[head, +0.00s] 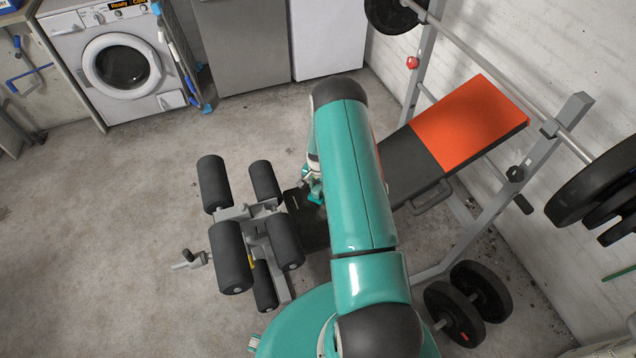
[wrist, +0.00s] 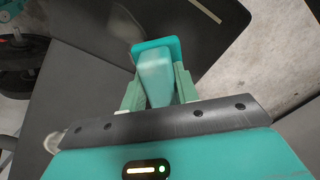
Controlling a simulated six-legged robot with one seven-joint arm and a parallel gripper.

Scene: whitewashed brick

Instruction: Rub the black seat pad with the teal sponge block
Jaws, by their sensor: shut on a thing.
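The black seat pad (head: 312,232) is part of the weight bench and is partly hidden behind my arm in the head view. In the wrist view its dark surface (wrist: 204,42) lies beyond and below the fingers. My gripper (wrist: 157,82) is shut on the teal sponge block (wrist: 154,49), which sticks out past the fingertips over the pad. I cannot tell whether the sponge touches the pad. In the head view my gripper (head: 313,185) is mostly hidden by my arm, low over the seat.
The bench's orange-topped backrest (head: 468,122) rises to the right, under a barbell (head: 500,75). Foam leg rollers (head: 231,257) stand left of the seat. Weight plates (head: 455,312) sit on the floor at lower right. A washing machine (head: 122,65) stands at the back left. The left floor is clear.

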